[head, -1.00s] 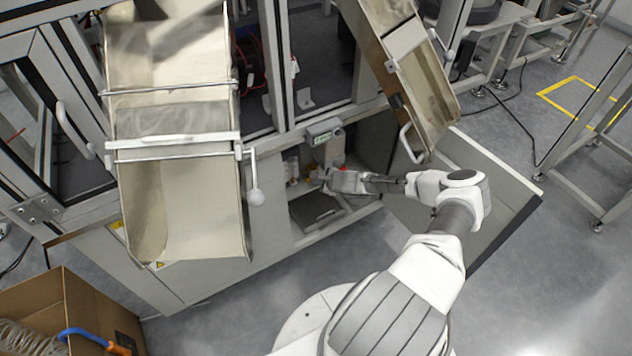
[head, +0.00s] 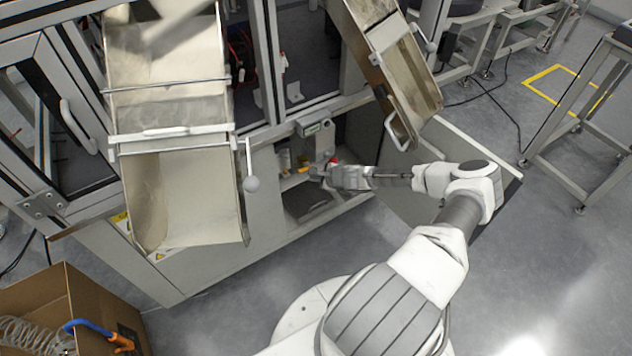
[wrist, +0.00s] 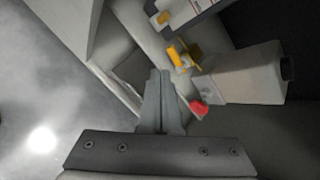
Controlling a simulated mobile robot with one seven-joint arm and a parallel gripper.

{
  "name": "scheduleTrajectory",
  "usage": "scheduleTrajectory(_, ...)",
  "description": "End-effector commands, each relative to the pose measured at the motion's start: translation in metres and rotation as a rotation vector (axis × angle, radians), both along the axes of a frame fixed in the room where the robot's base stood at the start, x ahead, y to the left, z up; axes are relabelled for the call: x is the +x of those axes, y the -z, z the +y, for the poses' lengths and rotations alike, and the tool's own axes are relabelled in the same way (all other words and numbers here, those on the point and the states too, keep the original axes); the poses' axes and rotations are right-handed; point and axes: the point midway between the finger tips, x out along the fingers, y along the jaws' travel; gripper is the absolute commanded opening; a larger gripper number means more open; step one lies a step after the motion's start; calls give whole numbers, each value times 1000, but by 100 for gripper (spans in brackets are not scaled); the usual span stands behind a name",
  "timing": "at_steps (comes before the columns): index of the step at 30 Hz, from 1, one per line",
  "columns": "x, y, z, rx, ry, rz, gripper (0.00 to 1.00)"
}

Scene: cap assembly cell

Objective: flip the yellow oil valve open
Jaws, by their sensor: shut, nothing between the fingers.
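A small yellow handle (wrist: 180,54) on a pale fitting, which looks like the oil valve, shows beyond my fingertips in the wrist view, slightly up and to the right. My gripper (wrist: 160,76) is shut and empty, with a visible gap between its tips and the yellow handle. In the head view my gripper (head: 316,174) reaches into the open lower cabinet.
A red knob (wrist: 199,108) sits close to the right of my fingers, beside a grey box-like body (wrist: 245,78). Another yellow part (wrist: 164,17) is farther up. The open cabinet door (head: 465,165) and a metal chute (head: 405,75) flank my arm.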

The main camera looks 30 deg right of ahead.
Motion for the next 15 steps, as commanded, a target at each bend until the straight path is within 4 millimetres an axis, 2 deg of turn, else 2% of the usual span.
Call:
scheduleTrajectory(1, -7, -9, 4, 4, 1, -2, 0)
scheduleTrajectory(6, -28, -24, 14, 3, 0, -1, 0)
scheduleTrajectory(15, -45, -35, 23, 0, 1, -1, 0)
